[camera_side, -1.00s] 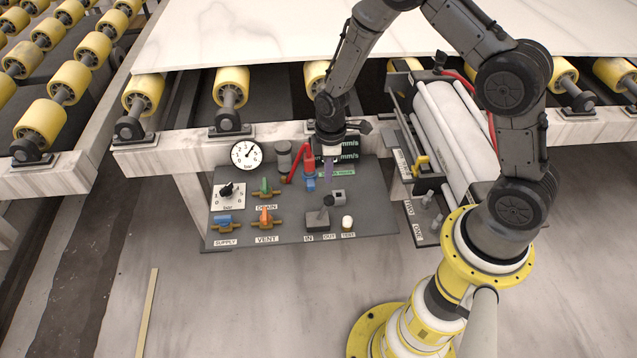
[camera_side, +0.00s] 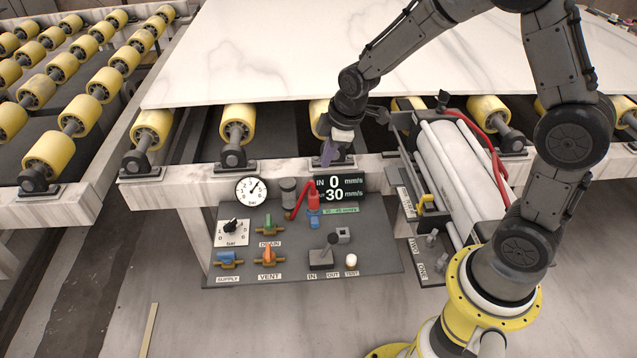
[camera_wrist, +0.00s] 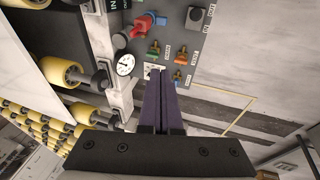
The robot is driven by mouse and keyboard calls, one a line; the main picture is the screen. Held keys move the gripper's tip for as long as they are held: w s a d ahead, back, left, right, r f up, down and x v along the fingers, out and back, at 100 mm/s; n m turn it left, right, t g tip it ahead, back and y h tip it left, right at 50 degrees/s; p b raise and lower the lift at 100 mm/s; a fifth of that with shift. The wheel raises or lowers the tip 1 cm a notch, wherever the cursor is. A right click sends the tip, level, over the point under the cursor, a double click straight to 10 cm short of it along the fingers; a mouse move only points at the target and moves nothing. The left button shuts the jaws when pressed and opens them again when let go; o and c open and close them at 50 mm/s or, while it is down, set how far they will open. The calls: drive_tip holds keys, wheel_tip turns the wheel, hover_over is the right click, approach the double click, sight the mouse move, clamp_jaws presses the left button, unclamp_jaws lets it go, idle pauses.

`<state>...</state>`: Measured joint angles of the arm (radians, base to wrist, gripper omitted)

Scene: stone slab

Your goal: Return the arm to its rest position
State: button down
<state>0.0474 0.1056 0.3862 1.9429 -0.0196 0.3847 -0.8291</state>
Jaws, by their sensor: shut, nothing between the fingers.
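My gripper (camera_side: 326,152) hangs from my raised arm in the side view, just above the stone beam behind the control panel (camera_side: 370,220). Its purple fingers lie together with nothing between them. In the wrist view the closed fingers (camera_wrist: 161,105) point toward the panel, apart from it. The side view shows the gripper clear of the panel's knobs, valves and display (camera_side: 338,188). The display reads IN 0 mm/s and 30 mm/s.
A white stone slab (camera_side: 270,55) lies on yellow rollers (camera_side: 238,120) behind the beam. A cylinder unit (camera_side: 460,175) with red hoses stands right of the panel. The pressure gauge (camera_side: 251,190), red-handled valve (camera_side: 300,200), black lever (camera_side: 332,240) and coloured valves (camera_side: 268,255) stick up from the panel. Floor in front is mostly clear.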

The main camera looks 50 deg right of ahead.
drive_tip(key=s+a+r+m+t, duration=0.1)
drive_tip(key=s+r+m+t, duration=0.1)
drive_tip(key=s+r, duration=0.5)
drive_tip(key=s+a+r+m+t, duration=0.1)
drive_tip(key=s+r, duration=0.3)
drive_tip(key=r, duration=0.6)
drive_tip(key=s+f+m+g, duration=0.1)
drive_tip(key=s+m, duration=0.5)
drive_tip(key=s, duration=0.7)
drive_tip(key=shift+s+f, duration=0.4)
drive_tip(key=shift+f, duration=0.1)
idle(1.9)
